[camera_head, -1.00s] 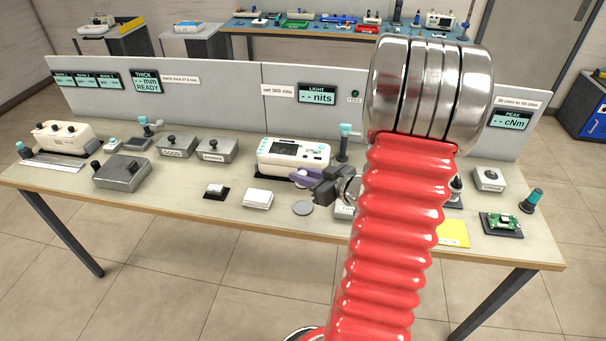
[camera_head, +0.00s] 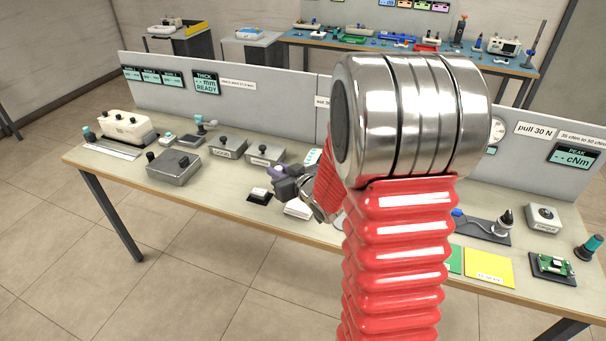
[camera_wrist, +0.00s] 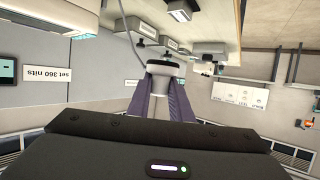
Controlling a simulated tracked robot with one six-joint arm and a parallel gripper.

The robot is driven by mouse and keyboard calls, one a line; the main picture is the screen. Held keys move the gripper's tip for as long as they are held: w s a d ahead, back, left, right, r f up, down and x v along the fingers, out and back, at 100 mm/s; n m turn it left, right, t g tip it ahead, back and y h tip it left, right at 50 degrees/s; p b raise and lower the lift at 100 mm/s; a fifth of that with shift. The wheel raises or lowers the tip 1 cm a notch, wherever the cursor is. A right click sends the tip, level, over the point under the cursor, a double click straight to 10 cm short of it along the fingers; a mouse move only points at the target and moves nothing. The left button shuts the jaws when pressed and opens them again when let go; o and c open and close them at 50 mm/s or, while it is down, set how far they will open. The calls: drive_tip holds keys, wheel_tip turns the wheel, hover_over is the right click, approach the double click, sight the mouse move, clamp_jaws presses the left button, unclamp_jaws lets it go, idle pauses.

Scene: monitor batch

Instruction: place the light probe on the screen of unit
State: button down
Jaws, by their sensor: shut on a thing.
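My gripper (camera_head: 274,174) is above the front middle of the bench, left of my red arm. In the wrist view its purple fingers (camera_wrist: 162,90) are shut on a round white and dark piece with a cable, which looks like the light probe (camera_wrist: 163,70). The probe is clear of the surfaces that show there. A white unit, seemingly the one with the screen, shows only a corner (camera_head: 312,157) behind my arm; its screen is hidden in the head view.
A small white block on a black base (camera_head: 259,195) and a white box (camera_head: 298,208) lie near my gripper. A grey panel (camera_head: 270,85) closes the bench's back. Yellow card (camera_head: 488,267) lies at right.

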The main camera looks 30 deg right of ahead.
drive_tip(key=w+a, duration=0.2)
drive_tip(key=a, duration=1.4)
drive_tip(key=shift+w+a+r, duration=0.15)
drive_tip(key=shift+w+a, duration=0.1)
drive_tip(key=shift+a, duration=0.1)
